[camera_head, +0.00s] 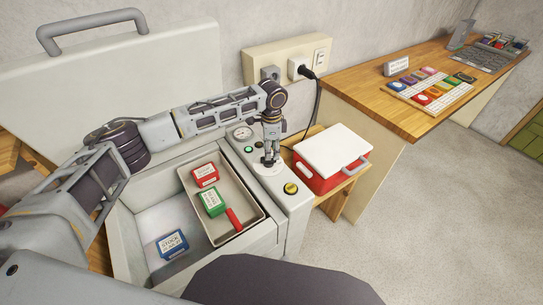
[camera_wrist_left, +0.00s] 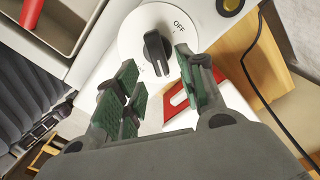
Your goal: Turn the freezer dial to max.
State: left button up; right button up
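The freezer dial is a white disc (camera_head: 262,171) on the top right ledge of the open chest freezer (camera_head: 287,212). In the left wrist view its black bar knob (camera_wrist_left: 157,52) stands at the centre of the disc, with the word OFF printed at the upper right. Other marks on the disc are partly hidden by my fingers. My left gripper (camera_head: 269,161) points down over the dial. In the left wrist view my left gripper (camera_wrist_left: 162,85) is open and empty, its green-padded fingers apart, with the knob just beyond the gap. My right gripper is not in view.
A gauge (camera_head: 242,133) and a green light (camera_head: 248,149) sit behind the dial, a yellow-black knob (camera_head: 290,188) in front. A tray (camera_head: 250,208) with boxes rests inside the freezer. A red cooler (camera_head: 317,179) stands close right. The raised lid (camera_head: 110,85) is behind my arm.

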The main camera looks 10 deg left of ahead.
pick_arm(q)
jog(key=shift+f, duration=1.9)
jog(key=shift+c, duration=0.3)
jog(key=shift+r, duration=0.1)
grip_shut()
